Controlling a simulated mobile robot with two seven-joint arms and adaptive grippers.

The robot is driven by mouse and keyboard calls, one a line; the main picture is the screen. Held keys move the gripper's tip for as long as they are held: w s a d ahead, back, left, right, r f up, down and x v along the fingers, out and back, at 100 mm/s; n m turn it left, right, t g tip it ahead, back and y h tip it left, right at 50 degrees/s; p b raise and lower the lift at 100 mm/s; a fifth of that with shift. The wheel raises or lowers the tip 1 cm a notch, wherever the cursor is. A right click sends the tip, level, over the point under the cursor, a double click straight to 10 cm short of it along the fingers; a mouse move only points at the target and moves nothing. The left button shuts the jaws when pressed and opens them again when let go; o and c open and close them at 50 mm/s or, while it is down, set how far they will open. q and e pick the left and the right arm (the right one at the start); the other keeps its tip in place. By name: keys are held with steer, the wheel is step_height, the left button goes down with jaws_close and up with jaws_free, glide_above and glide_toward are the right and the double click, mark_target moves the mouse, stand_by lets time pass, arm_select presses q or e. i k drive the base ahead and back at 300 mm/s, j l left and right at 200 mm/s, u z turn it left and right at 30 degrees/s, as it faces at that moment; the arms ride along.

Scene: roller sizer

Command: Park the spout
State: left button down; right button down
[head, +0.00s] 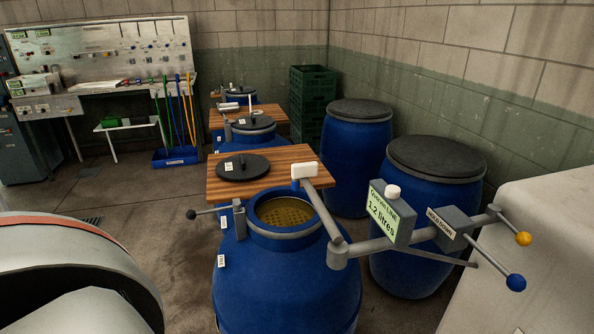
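The spout (320,207) looks to be a grey pipe with a white block at its tip (304,171). It angles from a joint on a grey horizontal bar, and its tip stands near the rim of the nearest open blue barrel (283,279). The barrel's mouth shows a yellowish perforated surface (284,211). On the bar are a green-labelled box (391,213) reading "1.2 litres" with a white knob, and a grey "HOLD DOWN" block (449,224). Handles with a yellow ball (523,239) and a blue ball (515,282) stick out right. Neither gripper is in view.
Lidded blue barrels (358,156) stand behind and to the right. A black lid lies on a wooden board (284,161) behind the near barrel. A black-knobbed lever (191,214) sticks out left. A pale surface (558,270) fills the lower right. Floor left of the barrel is clear.

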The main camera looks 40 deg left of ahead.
mark_target(302, 172)
steer(key=k+j, duration=0.2)
steer(key=j, duration=0.15)
steer(key=k+j+z, duration=0.15)
steer(key=j, duration=0.25)
steer(key=k+j+z, duration=0.15)
steer(key=j, duration=0.3)
steer(key=k+j+z, duration=0.15)
steer(key=k+j, duration=0.15)
steer(key=j+z, duration=0.1)
steer(key=j, duration=0.25)
steer(key=k+j+z, duration=0.1)
steer(key=j, duration=0.25)
steer(key=k+j+z, duration=0.1)
steer(key=j, duration=0.25)
steer(key=j+z, duration=0.1)
steer(key=j, duration=0.4)
steer(key=k+j+z, duration=0.15)
steer(key=j, duration=0.3)
steer(key=i+j, duration=0.1)
steer(key=j, duration=0.4)
steer(key=j+z, duration=0.15)
steer(key=j, duration=0.35)
steer(key=i, duration=0.05)
